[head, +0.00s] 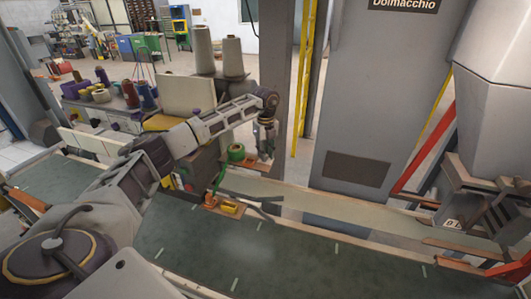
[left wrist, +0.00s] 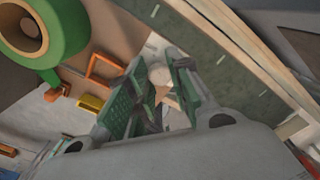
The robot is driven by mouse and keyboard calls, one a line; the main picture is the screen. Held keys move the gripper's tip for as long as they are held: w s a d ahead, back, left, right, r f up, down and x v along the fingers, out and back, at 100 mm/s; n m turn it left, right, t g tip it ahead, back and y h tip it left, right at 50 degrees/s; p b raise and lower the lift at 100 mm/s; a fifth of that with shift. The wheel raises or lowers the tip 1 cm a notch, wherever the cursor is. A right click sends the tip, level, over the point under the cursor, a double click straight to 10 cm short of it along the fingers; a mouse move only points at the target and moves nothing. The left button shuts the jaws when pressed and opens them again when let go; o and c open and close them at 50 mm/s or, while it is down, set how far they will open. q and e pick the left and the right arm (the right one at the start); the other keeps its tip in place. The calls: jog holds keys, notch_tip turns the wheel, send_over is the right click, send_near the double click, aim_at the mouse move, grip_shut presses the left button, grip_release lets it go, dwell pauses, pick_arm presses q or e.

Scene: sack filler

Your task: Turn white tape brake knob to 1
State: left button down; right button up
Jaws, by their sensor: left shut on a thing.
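My left gripper (head: 265,148) hangs from the arm in front of the grey column, just right of the green tape roll (head: 236,153). In the left wrist view its two green-padded fingers (left wrist: 156,88) are closed around a small pale, rounded piece (left wrist: 160,74), which looks like the white knob. Most of it is hidden between the fingers, so I cannot read its setting or any scale. The green tape roll (left wrist: 66,25) is large at the upper left there, with its strip running down beside the gripper. My right gripper is not in view.
A green conveyor belt (head: 275,262) crosses the front, with an orange and yellow fixture (head: 229,208) at its far edge. A table with thread cones (head: 203,50) stands behind my left arm. A grey hopper (head: 497,85) and red bar (head: 428,150) stand at right.

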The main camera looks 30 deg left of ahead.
pick_arm(q)
jog(key=shift+m, duration=0.3)
jog(key=m, duration=1.1)
jog(key=shift+r+b, duration=0.1)
jog(key=shift+b, duration=0.3)
jog(key=shift+w, duration=0.1)
jog(key=c, duration=1.3)
grip_release()
jog(key=shift+o, duration=0.2)
notch_tip(320, 180, up, 12)
dwell(0.3)
